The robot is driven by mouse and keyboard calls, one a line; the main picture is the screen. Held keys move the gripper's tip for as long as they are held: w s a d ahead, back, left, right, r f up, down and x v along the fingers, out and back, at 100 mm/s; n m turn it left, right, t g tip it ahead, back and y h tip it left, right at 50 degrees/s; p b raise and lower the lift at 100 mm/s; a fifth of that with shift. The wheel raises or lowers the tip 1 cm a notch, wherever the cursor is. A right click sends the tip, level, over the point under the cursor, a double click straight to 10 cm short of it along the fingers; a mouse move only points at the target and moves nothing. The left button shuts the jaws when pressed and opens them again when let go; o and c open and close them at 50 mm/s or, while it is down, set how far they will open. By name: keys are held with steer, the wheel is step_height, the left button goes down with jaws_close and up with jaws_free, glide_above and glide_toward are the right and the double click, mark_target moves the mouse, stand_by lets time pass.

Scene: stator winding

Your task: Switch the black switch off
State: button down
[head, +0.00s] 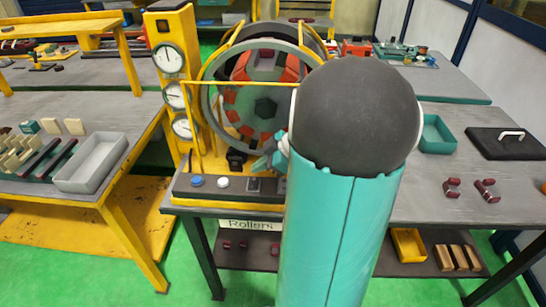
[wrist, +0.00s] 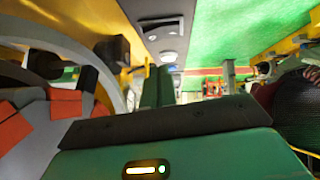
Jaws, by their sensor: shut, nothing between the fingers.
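The black switch (head: 254,185) sits on the dark control panel (head: 210,192) at the front of the winding machine in the head view, right of a blue button (head: 197,181) and a white button (head: 223,183). Its on or off position is too small to tell. My gripper (head: 270,158) is partly hidden behind my arm, just above and behind the panel's right part. In the wrist view its teal fingers (wrist: 158,87) are together and empty. The panel shows beyond them at the top, with a round button (wrist: 168,57). My gripper appears apart from the switch.
The round stator (head: 265,108) with red parts stands close behind my gripper. A yellow post with gauges (head: 168,58) rises at its left. A teal bin (head: 437,134) and dark red pieces (head: 486,190) lie on the table at right. My arm hides the table's middle.

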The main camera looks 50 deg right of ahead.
mark_target(250, 183)
steer(key=shift+d+f, duration=0.15)
steer(key=shift+f, duration=0.75)
steer(key=shift+d+f, duration=0.15)
steer(key=shift+f, duration=0.75)
steer(key=shift+w+f, duration=0.1)
steer(key=shift+f, duration=0.15)
steer(key=shift+s+a+r, duration=0.15)
steer(key=shift+s+a, duration=0.3)
steer(key=shift+a, duration=0.1)
steer(key=shift+r, duration=0.15)
